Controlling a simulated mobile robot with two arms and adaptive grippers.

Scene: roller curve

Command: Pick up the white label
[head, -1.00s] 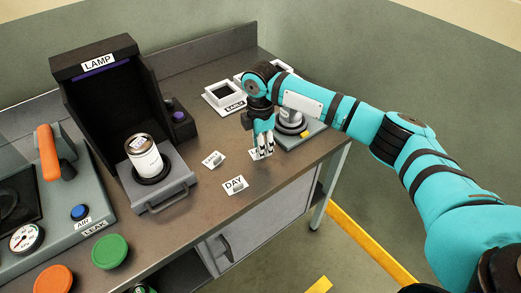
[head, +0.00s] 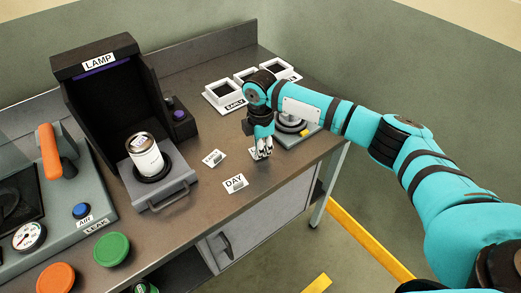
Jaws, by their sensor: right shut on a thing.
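My right gripper (head: 264,153) points down at the bench top and is shut on a small white label (head: 254,153). The fingers hide much of this label, and its text cannot be read. Two other white labels lie close by, each with a small grey block on it: one (head: 213,158) to the left, and one marked DAY (head: 235,184) nearer the front edge. The label in the fingers is at or very near the bench surface; I cannot tell whether it touches. My left gripper is not in view.
A grey round-topped device (head: 291,123) stands right behind the gripper. White square trays (head: 224,100) line the back. A can (head: 144,155) stands on the drawer of the black LAMP booth (head: 97,62). The bench (head: 190,210) is clear around the DAY label.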

